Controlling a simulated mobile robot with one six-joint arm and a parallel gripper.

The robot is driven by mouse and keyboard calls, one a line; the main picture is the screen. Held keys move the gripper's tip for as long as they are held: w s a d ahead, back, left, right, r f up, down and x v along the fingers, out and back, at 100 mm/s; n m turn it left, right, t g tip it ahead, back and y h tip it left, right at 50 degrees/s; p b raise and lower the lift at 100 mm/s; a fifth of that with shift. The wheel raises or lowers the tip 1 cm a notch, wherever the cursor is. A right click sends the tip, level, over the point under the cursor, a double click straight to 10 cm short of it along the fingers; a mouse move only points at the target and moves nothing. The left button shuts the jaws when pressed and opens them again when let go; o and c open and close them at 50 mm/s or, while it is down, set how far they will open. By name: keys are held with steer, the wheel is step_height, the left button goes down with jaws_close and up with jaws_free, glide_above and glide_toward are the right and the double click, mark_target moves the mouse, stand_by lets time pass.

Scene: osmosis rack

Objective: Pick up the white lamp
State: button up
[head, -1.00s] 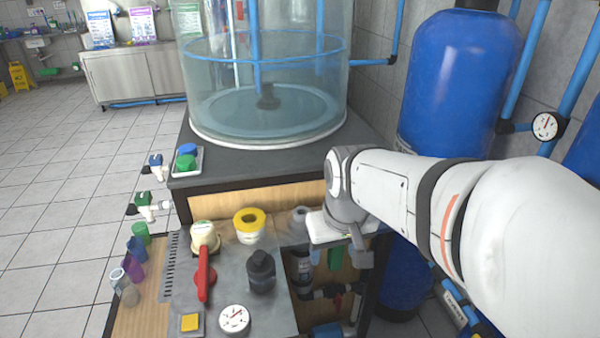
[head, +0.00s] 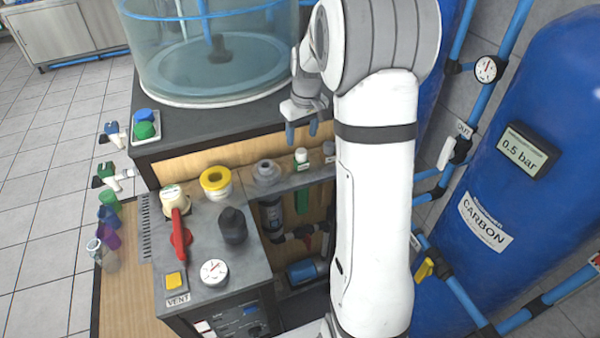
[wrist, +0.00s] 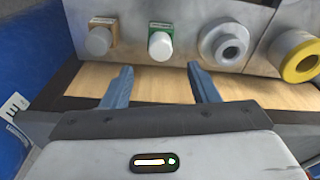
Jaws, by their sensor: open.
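One has a green label plate (wrist: 160,46) and shows near the panel's right end in the head view (head: 301,155). The other has a brown label plate (wrist: 98,42) and shows further right, partly beside my arm, in the head view (head: 328,148). My gripper (head: 302,131) is open and empty, with blue fingers pointing down above the panel's back edge. In the wrist view its fingertips (wrist: 160,69) are apart, short of the green-plated fitting.
A grey ring fitting (head: 267,172) and a yellow-rimmed one (head: 215,180) stand left of the white fittings. A red-handled valve (head: 180,235), a black knob (head: 232,225) and a gauge (head: 214,272) are on the panel. The clear tank (head: 210,50) and blue carbon tank (head: 520,200) flank my arm.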

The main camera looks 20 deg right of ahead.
mark_target(301, 151)
step_height(301, 151, down, 5)
steer(key=shift+f+p, duration=0.1)
steer(key=shift+p, duration=0.5)
steer(key=shift+s, duration=0.1)
steer(key=shift+c, duration=0.2)
steer(key=c, duration=0.8)
